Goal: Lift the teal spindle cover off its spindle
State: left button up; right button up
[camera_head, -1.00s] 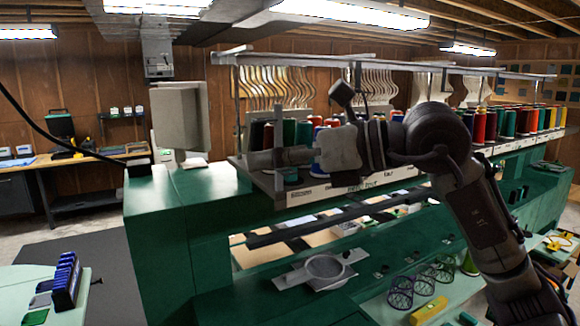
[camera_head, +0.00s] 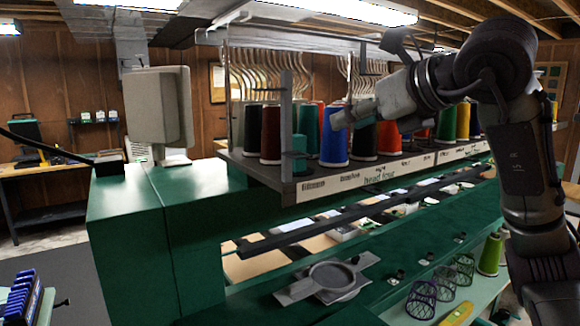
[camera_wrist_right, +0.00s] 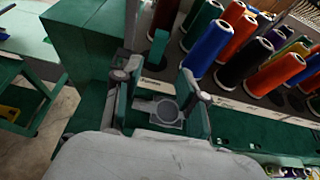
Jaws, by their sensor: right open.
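The teal spindle cover (camera_head: 299,155) is a short upright cylinder at the front left end of the thread shelf, just left of a blue thread spool (camera_head: 334,137). In the right wrist view the cover (camera_wrist_right: 158,48) shows beyond the fingers, roughly between them. My right gripper (camera_head: 340,118) points left in the head view, in front of the blue spool's top, to the right of the cover and higher in the picture. Its fingers (camera_wrist_right: 162,84) are open with nothing between them. The spindle under the cover is hidden. My left gripper is not in view.
Red (camera_head: 270,135) and other colored spools crowd the shelf behind and right of the cover. The shelf's labelled front edge (camera_head: 350,180) is clear. A grey ring-shaped hoop holder (camera_head: 330,277) sits lower on the green machine.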

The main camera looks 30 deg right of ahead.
jog(key=w+f, duration=0.2)
jog(key=p, duration=0.1)
send_near(302, 142)
jog(key=x, duration=0.5)
jog(key=shift+a+f, duration=0.1)
jog(key=shift+f, duration=0.35)
jog(key=shift+w+p, duration=0.3)
jog(key=shift+p, duration=0.05)
jog(key=x, duration=0.1)
jog(key=p+x, duration=0.2)
jog(key=x, duration=0.1)
jog(key=shift+w+r, duration=0.15)
jog(key=shift+r, duration=0.1)
jog(key=shift+w+f, duration=0.15)
jog(key=shift+w, duration=0.05)
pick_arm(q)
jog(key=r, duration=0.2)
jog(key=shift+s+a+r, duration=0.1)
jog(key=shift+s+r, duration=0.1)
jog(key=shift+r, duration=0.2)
pick_arm(e)
jog(key=c, duration=0.6)
